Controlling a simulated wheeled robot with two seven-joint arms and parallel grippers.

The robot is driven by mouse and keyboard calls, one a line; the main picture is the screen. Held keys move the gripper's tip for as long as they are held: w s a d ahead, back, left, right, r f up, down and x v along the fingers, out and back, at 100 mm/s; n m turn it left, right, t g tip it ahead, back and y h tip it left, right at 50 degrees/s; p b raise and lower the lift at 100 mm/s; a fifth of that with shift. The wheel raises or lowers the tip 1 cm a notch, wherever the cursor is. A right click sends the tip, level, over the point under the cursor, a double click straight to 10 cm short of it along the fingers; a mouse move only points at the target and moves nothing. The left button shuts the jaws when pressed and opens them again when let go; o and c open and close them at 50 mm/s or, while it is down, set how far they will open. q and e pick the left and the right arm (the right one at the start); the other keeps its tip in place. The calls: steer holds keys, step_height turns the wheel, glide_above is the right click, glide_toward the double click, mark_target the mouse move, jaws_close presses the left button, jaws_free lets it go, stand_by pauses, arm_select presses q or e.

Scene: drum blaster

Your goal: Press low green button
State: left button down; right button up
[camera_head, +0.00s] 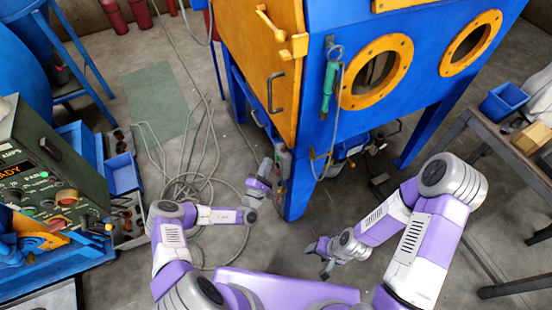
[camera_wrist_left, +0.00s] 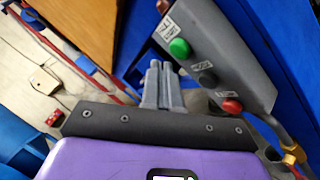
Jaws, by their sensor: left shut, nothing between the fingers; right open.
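A grey button box (camera_head: 283,163) hangs at the near corner of the blue cabinet. In the left wrist view this box (camera_wrist_left: 222,52) carries a green button (camera_wrist_left: 179,47), a black button (camera_wrist_left: 207,78) and a red button (camera_wrist_left: 231,105) in a slanted row; a reddish part shows at the top edge. My left gripper (camera_head: 266,164) is beside the box in the head view. Its shut, empty fingertips (camera_wrist_left: 160,66) appear just left of the green button in the wrist view; I cannot tell whether they touch it. My right gripper (camera_head: 319,258) is open and empty, low at centre right.
The blue cabinet (camera_head: 365,120) with an orange door (camera_head: 262,50) stands ahead. A green console (camera_head: 45,165) with its own buttons is at left. Hoses (camera_head: 190,180) lie on the floor. A bench (camera_head: 500,140) with a blue bin (camera_head: 503,101) is at right.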

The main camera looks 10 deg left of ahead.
arm_select(q)
steer(key=shift+d, duration=0.15)
stand_by(0.7)
steer(key=shift+w+d+p, duration=0.25)
steer(key=shift+p, duration=0.05)
steer(key=shift+w+d, duration=0.25)
steer(key=shift+d, duration=0.15)
stand_by(0.9)
steer(key=shift+a, duration=0.15)
steer(key=shift+s+a+p, duration=0.5)
steer(key=shift+a+p, duration=0.1)
steer(key=shift+p, duration=0.05)
steer(key=shift+a, duration=0.1)
